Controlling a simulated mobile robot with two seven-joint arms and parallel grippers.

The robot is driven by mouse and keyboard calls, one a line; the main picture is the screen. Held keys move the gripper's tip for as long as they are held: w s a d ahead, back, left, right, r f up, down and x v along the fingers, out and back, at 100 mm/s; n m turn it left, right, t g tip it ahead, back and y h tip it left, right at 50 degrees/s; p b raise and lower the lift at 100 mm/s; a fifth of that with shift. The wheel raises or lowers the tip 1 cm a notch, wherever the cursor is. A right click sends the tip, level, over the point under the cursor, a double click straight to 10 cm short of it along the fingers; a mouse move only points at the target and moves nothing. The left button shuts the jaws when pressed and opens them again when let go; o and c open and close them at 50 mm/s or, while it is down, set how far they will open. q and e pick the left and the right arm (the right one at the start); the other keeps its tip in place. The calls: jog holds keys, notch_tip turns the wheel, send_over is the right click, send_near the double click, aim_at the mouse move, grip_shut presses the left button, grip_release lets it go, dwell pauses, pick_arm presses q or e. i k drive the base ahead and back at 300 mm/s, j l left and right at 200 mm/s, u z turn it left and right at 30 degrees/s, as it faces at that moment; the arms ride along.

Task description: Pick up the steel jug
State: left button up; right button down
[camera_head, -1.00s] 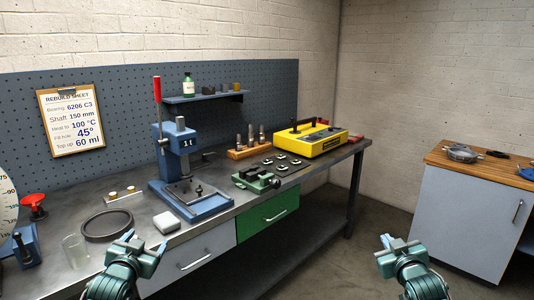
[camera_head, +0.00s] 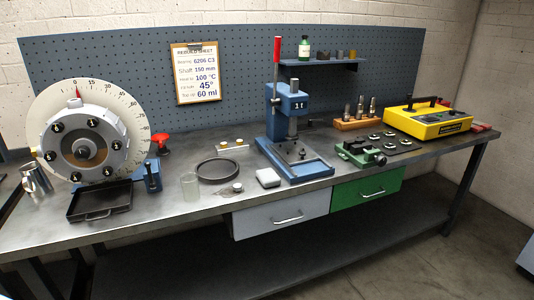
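A shiny steel vessel (camera_head: 41,176), which looks like the steel jug, stands at the far left of the bench, just left of the large dial. It is small in the view, and its handle and spout are hard to make out. Another shiny metal piece seems to overlap it at the lower left, so I cannot clearly separate the two. Neither of my grippers is in view.
A round dial with a grey rotor housing (camera_head: 104,135) stands right beside the steel vessel. A black tray (camera_head: 100,214) lies in front of it. A glass beaker (camera_head: 190,188), black ring (camera_head: 218,171) and blue press (camera_head: 290,158) stand further right. The front bench edge is mostly clear.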

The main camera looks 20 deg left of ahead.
aim_at(37, 185)
jog(key=u, duration=1.25)
